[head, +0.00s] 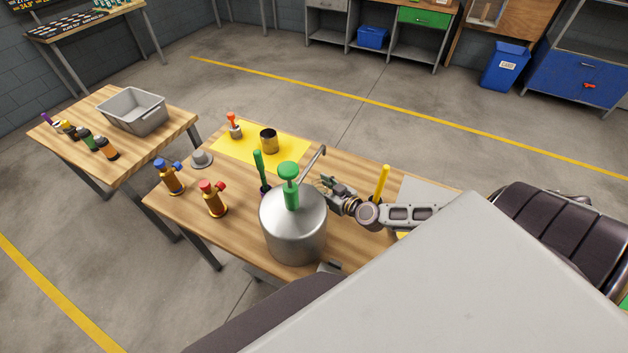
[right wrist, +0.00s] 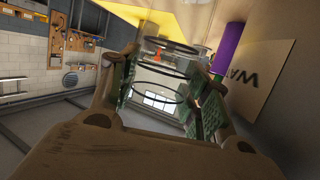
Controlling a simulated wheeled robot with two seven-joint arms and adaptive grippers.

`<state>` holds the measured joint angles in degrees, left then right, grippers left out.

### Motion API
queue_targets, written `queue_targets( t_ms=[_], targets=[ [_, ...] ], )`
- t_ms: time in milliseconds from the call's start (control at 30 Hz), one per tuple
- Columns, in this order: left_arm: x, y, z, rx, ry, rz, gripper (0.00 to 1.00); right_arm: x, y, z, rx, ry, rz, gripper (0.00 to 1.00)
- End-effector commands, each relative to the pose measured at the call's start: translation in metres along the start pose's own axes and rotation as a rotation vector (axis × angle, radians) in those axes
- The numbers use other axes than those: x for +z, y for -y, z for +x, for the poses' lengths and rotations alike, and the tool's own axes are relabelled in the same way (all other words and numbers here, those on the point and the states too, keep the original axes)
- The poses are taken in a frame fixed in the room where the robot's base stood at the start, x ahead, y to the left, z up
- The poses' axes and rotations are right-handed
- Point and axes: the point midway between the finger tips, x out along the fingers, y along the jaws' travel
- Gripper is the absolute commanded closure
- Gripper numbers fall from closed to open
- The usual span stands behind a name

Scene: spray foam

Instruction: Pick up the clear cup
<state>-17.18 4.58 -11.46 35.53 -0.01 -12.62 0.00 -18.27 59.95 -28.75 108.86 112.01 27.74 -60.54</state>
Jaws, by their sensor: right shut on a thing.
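The clear cup (right wrist: 160,70) is see-through with dark rings at its rims. In the right wrist view it sits between the two green-padded fingers of my right gripper (right wrist: 163,100), which is shut on it. In the head view the cup (head: 326,184) shows faintly at the fingertips of my right gripper (head: 329,191), just right of the metal tank. Whether the cup touches the table is hard to tell. My left gripper is not in view.
A steel tank (head: 291,232) with a green pump stands close left of the gripper. Red-capped (head: 212,202) and blue-capped (head: 171,180) bottles stand further left. A metal cup (head: 268,142) stands on a yellow sheet (head: 231,153). A grey bin (head: 133,117) is on the other table.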

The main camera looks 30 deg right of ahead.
Motion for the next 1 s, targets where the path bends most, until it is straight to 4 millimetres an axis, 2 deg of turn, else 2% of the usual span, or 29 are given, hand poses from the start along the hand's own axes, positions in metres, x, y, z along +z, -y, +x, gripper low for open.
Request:
queue_targets(
  t_ms=[1000],
  targets=[
    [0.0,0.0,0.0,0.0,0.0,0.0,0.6,0.034,0.0,-0.105,-0.002,0.004,-0.002,0.73]
  ],
)
